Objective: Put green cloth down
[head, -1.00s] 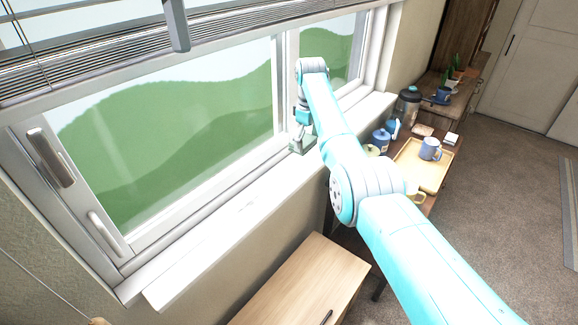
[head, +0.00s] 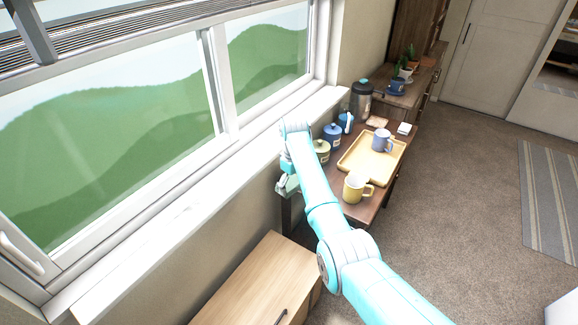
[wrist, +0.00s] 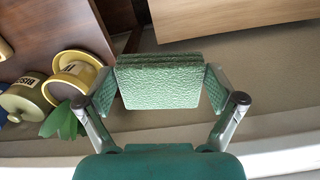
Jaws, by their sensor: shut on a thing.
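The green cloth (wrist: 160,82) is a folded, textured pad. My gripper (wrist: 160,92) is shut on it, with one finger at each side in the wrist view. In the head view my gripper (head: 287,186) hangs by the windowsill's front edge, near the left end of the dark wooden table (head: 362,212). The cloth is small there and mostly hidden by my arm. The wrist view shows the cloth over the gap between the dark table and a lighter wooden cabinet.
A yellow tray (head: 352,165) holds a blue mug (head: 382,140); a yellow mug (head: 356,187) stands near it. A blue canister (head: 332,134) and an olive canister (head: 321,151) stand by the sill. The light cabinet top (head: 245,290) and windowsill (head: 190,215) look bare.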

